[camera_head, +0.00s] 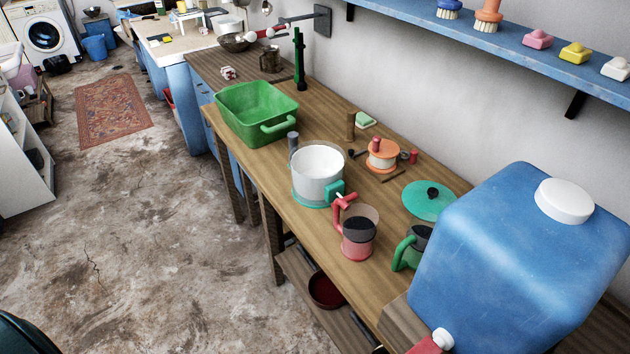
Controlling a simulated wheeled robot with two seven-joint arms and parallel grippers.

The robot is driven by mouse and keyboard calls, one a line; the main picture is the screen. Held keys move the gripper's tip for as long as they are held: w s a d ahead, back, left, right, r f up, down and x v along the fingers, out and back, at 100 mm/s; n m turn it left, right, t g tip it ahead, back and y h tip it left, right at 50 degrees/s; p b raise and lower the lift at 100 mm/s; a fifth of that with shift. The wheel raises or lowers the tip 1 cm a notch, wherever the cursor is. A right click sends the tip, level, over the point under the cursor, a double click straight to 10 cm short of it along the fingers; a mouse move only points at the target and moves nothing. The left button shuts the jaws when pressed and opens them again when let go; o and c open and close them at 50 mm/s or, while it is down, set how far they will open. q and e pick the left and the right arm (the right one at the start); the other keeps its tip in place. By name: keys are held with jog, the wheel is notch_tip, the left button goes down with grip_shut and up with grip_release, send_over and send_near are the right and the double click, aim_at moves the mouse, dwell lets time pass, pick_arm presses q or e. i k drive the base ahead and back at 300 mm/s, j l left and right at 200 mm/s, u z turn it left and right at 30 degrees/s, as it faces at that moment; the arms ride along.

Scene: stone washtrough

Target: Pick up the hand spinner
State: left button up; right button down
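I cannot clearly make out a hand spinner. A small red and white object (228,73) lies on the dark counter behind the green basin; it is too small to identify. An orange, spool-like object (382,157) with a pale middle and a red knob stands on the wooden bench near the wall; I cannot tell if it is the spinner. Neither my left nor my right gripper is in view.
A large blue canister (510,260) blocks the right end. Floor is open at left.

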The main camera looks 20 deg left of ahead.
aim_at(317, 167)
jog(key=i+j+z, duration=0.1)
jog(key=j, duration=0.35)
jog(key=i+j+z, duration=0.1)
jog(key=j, duration=0.35)
jog(key=i+j, duration=0.25)
jog(key=j, duration=0.25)
jog(key=i+j+z, duration=0.15)
jog(key=j, duration=0.3)
jog(key=j+z, duration=0.1)
jog(key=j, duration=0.4)
jog(key=i, duration=0.05)
